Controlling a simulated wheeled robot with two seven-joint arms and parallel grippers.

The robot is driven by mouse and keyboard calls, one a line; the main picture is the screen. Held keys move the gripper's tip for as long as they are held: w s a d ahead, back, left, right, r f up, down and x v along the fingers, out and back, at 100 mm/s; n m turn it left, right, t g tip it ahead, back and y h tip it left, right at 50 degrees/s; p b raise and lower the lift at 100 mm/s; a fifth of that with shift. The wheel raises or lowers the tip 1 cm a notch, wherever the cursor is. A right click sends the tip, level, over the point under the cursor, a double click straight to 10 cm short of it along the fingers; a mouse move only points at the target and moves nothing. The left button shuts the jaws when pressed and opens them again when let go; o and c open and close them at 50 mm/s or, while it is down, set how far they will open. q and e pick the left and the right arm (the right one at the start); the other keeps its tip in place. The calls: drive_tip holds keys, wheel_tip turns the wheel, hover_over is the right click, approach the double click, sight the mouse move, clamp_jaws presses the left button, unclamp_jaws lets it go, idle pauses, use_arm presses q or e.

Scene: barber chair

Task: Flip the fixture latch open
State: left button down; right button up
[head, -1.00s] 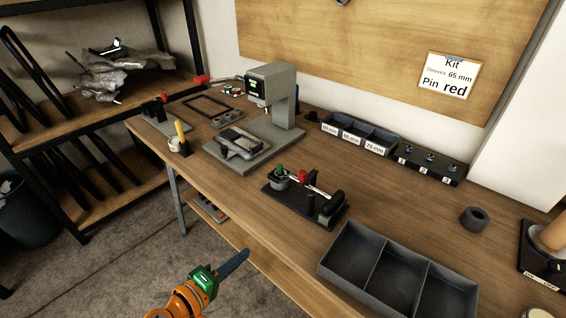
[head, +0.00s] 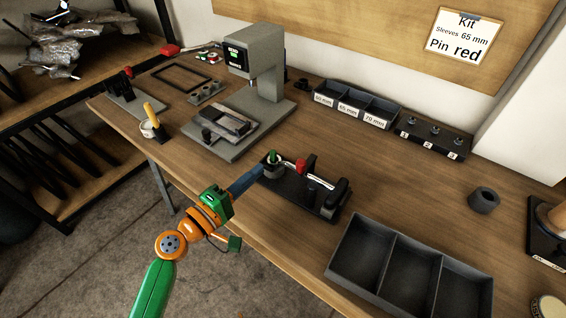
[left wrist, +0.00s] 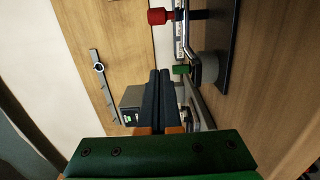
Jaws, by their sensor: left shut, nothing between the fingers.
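The fixture is a black base (head: 328,208) on the bench with a metal bar latch (head: 318,181). The bar carries a red knob (head: 301,166) and lies low across the base. A small green part (head: 271,157) stands at the fixture's left end, on a grey round piece. My left gripper (head: 259,171) is shut and empty, its blue fingers at that left end; I cannot tell whether they touch it. In the left wrist view, the shut fingertips (left wrist: 160,73) are beside the green part (left wrist: 181,69), and the red knob (left wrist: 160,16) is farther up. My right gripper is not in view.
An open three-compartment tray (head: 346,262) stands right of the fixture at the front edge. A grey press (head: 262,72) stands behind on the left. Labelled bins (head: 352,117) and a numbered block (head: 432,141) line the back. Bare bench lies between fixture and bins.

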use_arm(q)
drive_tip(key=w+d, duration=0.1)
drive_tip(key=d, duration=0.1)
drive_tip(key=d+p, duration=0.1)
drive_tip(key=d, duration=0.1)
drive_tip(key=w+d, duration=0.1)
drive_tip(key=shift+w+d+r+p, duration=0.1)
drive_tip(key=shift+w+d+p, duration=0.2)
drive_tip(key=shift+d+p, duration=0.1)
drive_tip(key=shift+s+d, duration=0.3)
drive_tip(key=shift+d, duration=0.1)
